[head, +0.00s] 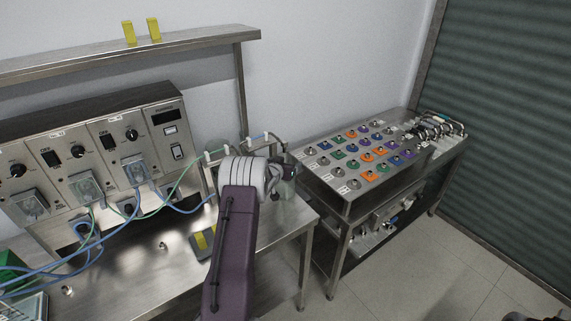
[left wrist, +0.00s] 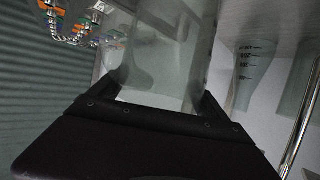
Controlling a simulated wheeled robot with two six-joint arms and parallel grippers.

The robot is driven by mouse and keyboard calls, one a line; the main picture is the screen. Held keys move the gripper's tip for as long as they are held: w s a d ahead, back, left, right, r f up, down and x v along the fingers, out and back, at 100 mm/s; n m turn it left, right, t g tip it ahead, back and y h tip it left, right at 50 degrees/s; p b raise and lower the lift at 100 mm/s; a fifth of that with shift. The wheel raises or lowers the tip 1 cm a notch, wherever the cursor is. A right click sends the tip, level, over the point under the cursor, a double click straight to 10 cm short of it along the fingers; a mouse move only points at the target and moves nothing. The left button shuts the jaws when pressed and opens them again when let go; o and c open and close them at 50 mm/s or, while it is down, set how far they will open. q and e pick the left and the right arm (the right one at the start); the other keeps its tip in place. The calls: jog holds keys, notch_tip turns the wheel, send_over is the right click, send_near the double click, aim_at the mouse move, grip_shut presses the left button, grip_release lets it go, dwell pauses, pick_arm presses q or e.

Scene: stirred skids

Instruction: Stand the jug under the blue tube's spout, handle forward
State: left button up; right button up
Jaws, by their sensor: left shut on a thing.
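My left gripper (head: 287,172) reaches over the right end of the steel bench, partly hidden by its own wrist. In the left wrist view its two dark fingers (left wrist: 163,98) are shut on a clear, see-through piece of the jug (left wrist: 165,45). In the head view a pale greenish part of the jug (head: 285,189) shows beside the gripper; its handle cannot be made out. Whether the jug is under the blue tube's spout cannot be told.
A pump panel (head: 95,150) with knobs and sockets stands on the bench (head: 150,285) at left. Green tubing (head: 178,185) crosses in front. A yellow-marked grey block (head: 203,243) lies left of my arm. A steel cart (head: 335,198) with coloured knobs stands right. A marked clear vessel (left wrist: 250,65) shows in the wrist view.

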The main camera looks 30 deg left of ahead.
pick_arm(q)
jog(key=shift+f, duration=0.3)
jog(key=o, duration=1.7)
jog(key=shift+o, duration=0.2)
jog(key=b+v, duration=0.1)
jog(key=v, duration=0.8)
jog(key=shift+b, duration=0.4)
jog(key=shift+r, duration=0.15)
